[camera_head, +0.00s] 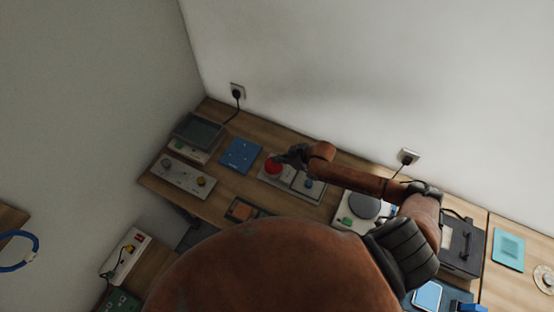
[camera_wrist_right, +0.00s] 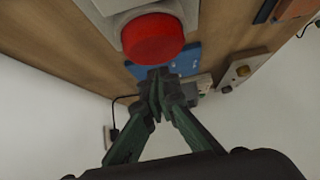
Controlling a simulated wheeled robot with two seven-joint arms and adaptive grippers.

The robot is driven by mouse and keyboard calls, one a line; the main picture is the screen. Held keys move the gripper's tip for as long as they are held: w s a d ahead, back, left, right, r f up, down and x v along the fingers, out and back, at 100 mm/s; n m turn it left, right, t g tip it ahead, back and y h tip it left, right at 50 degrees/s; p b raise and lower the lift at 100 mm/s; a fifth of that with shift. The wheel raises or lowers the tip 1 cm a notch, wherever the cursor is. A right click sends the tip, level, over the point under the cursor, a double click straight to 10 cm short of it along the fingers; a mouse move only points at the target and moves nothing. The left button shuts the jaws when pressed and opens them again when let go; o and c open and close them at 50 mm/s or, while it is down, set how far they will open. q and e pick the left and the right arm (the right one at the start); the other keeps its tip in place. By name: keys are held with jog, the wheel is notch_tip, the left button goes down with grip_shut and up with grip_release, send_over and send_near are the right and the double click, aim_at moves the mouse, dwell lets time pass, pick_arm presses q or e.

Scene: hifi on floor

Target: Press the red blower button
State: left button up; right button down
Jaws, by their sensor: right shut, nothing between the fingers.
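The red blower button (camera_head: 272,168) is a round red knob on a light grey panel box (camera_head: 264,179) on the wooden bench. In the right wrist view the red button (camera_wrist_right: 152,38) fills the upper middle, on its pale housing. My right gripper (camera_head: 283,157) is shut and empty. In the head view it overlaps the upper right edge of the button. In the right wrist view its closed fingertips (camera_wrist_right: 157,74) are just below the button in the picture. I cannot tell whether they touch it. My left gripper is not in view.
A blue plate (camera_head: 240,155) lies left of the button panel, with a scale-like device (camera_head: 197,131) beyond it. A knob panel (camera_head: 183,178) sits at the bench's left edge. A white hotplate (camera_head: 365,206) is under my right arm. Walls stand behind and to the left.

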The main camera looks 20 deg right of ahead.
jog(key=b+v, duration=0.2)
jog(key=v, duration=0.8)
dwell(0.5)
